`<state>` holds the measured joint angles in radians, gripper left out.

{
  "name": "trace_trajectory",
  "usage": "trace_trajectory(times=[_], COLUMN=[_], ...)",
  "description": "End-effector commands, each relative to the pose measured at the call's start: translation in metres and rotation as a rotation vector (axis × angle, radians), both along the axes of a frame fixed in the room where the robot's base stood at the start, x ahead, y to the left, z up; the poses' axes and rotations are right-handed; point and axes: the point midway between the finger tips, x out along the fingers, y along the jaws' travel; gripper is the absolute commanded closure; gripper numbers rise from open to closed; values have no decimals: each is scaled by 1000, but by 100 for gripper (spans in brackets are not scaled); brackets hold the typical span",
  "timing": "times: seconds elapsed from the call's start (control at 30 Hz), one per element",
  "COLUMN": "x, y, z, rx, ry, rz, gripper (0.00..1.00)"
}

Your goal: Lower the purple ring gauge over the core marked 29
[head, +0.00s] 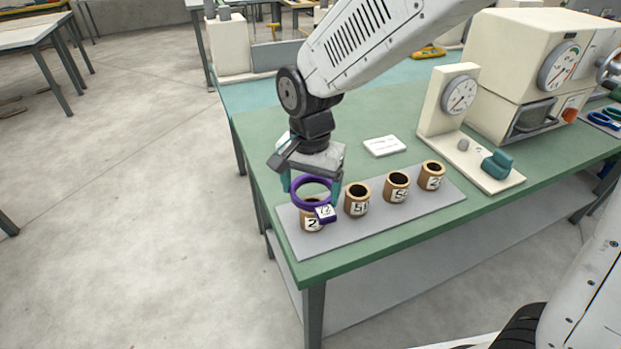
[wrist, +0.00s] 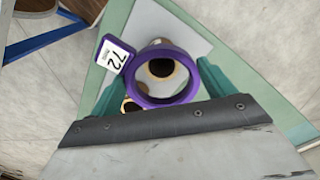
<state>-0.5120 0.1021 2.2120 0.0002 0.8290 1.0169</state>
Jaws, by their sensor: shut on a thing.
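My gripper (head: 313,188), with teal fingers, is shut on the purple ring gauge (head: 298,203), one finger on each side of the ring. The ring also shows in the wrist view (wrist: 147,101), with a white tag reading 72 (wrist: 117,58). It is held roughly level over the leftmost core (head: 309,228), whose label shows a 2; the ring's tag hides the rest. In the wrist view this core's dark bore (wrist: 160,68) shows through the ring, toward its far side. The ring appears above the core's top; the exact gap is unclear.
Three more cores stand in a row to the right: one marked 51 (head: 357,200), one starting with 5 (head: 397,188), one starting with 2 (head: 432,177). All stand on a grey plate (head: 375,217) on a green table. A white card (head: 384,146) and a dial gauge stand (head: 458,95) are behind.

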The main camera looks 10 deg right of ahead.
Motion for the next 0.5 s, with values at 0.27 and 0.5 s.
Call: trace_trajectory(times=[0.27,0.5], x=[0,0], y=[0,0], z=[-20,-37], rx=[0,0], ry=[0,1], rz=[0,0], gripper=[46,46])
